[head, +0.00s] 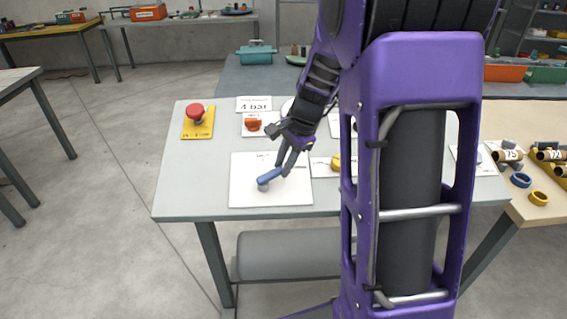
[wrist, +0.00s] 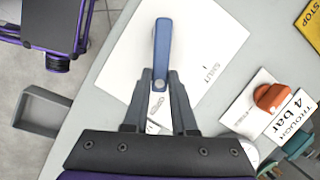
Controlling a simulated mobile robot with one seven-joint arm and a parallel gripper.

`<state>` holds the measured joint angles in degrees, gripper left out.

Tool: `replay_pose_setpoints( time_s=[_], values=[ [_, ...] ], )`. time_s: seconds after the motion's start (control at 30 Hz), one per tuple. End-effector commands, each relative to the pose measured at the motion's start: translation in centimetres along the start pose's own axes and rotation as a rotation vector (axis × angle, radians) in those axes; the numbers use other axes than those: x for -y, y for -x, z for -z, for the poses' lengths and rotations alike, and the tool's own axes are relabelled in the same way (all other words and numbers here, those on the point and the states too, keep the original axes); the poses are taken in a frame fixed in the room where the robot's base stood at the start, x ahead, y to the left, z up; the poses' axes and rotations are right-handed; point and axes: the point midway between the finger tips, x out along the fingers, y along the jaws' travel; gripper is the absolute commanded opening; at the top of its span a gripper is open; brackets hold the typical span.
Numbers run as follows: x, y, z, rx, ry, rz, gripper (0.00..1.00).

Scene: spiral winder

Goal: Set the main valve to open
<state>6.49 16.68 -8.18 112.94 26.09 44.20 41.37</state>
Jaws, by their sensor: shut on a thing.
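The main valve has a blue lever handle (head: 270,177) on a white plate (head: 240,195) at the front of the grey table. In the head view its grey pivot is at the lower left and the lever points up and right. My gripper (head: 284,170) is shut on the lever's free end. In the wrist view, the blue lever (wrist: 162,45) runs straight down between the fingertips of my gripper (wrist: 161,76). The word SHUT (wrist: 210,73) is printed to the right of the lever. A small label (wrist: 157,106), seemingly OPEN, lies between my fingers, in line with the lever. The fingers partly hide it.
A red stop button (head: 196,112) on a yellow plate is at the table's left. An orange knob (head: 253,124) and a "4 bar" card (head: 254,104) are behind the valve. A yellow handle (head: 335,162) is close on the right. My arm hides the table's right part.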

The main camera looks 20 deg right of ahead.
Motion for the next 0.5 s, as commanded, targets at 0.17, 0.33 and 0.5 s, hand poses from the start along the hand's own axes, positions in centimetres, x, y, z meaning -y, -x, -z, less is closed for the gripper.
replay_pose_setpoints(
  time_s=[0.17, 0.33, 0.5],
  values=[
    [-0.05, 0.03, 0.05, 0.001, -0.005, 0.0, 0.3],
    [-0.05, 0.01, 0.03, 0.001, -0.003, -0.001, 0.55],
    [-0.04, -0.01, 0.01, 0.001, -0.002, -0.001, 0.55]
  ],
)
